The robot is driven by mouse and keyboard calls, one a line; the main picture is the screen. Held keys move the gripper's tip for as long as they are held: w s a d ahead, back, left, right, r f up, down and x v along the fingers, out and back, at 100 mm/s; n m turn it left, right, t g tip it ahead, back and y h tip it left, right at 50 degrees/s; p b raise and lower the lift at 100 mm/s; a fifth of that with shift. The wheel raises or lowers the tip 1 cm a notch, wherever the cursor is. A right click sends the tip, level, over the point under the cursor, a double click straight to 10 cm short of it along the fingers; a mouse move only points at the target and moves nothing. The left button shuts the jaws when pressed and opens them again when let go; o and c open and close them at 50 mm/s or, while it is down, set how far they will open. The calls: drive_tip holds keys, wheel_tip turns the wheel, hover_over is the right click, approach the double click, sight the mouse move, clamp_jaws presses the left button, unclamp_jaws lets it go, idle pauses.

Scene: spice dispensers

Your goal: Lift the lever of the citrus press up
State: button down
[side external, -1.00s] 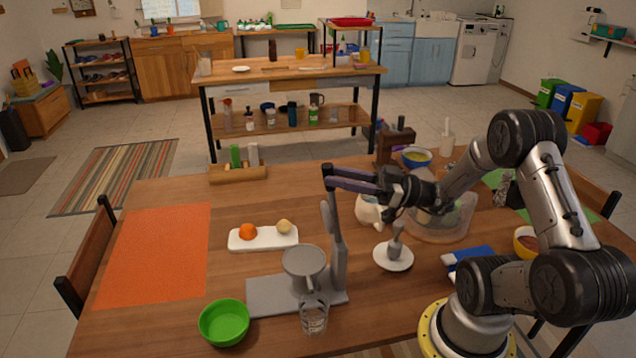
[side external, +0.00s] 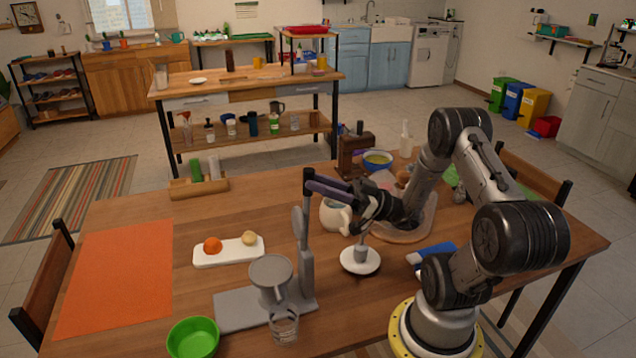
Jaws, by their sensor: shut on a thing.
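The grey citrus press (side external: 235,310) stands near the front of the wooden table, with its bowl (side external: 271,268) above a flat base. Its lever (side external: 307,203) stands about upright at the right of the bowl, with a dark grip at the top. The rounded pressing part (side external: 298,228) shows beside the post, clear of the bowl. My gripper (side external: 312,184) reaches in from the right, its long dark purple fingers shut on the lever's top end. The fingers partly hide the grip, so the exact contact is unclear.
A glass (side external: 284,325) stands close to the press, and a green bowl (side external: 193,339) is at front left. A white tray (side external: 228,252) holds an orange and a pale fruit. A white dish (side external: 360,262) and a pitcher (side external: 334,216) sit under my arm. The orange mat (side external: 118,275) is bare.

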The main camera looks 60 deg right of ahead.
drive_tip(key=c, duration=0.6)
unclamp_jaws()
drive_tip(key=shift+o, duration=0.2)
drive_tip(key=shift+a, duration=0.1)
drive_tip(key=shift+w+a+r+g, duration=0.2)
drive_tip(key=shift+w+a+g, duration=0.4)
drive_tip(key=shift+w+a, duration=0.05)
drive_tip(key=w+a+f+n+g+h, duration=0.1)
drive_tip(key=w+a+n+g+h, duration=0.15)
drive_tip(key=w+a+g, duration=0.3)
drive_tip(key=w+a+f+g+h, duration=0.3)
drive_tip(key=w+f+g+h, duration=0.1)
drive_tip(key=f, duration=0.3)
drive_tip(key=w+a+f+g+h, duration=0.3)
drive_tip(key=a+f+g+h, duration=0.1)
drive_tip(key=f, duration=0.3)
drive_tip(key=shift+w+a+f, duration=0.15)
drive_tip(key=shift+w+a, duration=0.15)
drive_tip(key=shift+w, duration=0.05)
drive_tip(key=shift+h, duration=0.25)
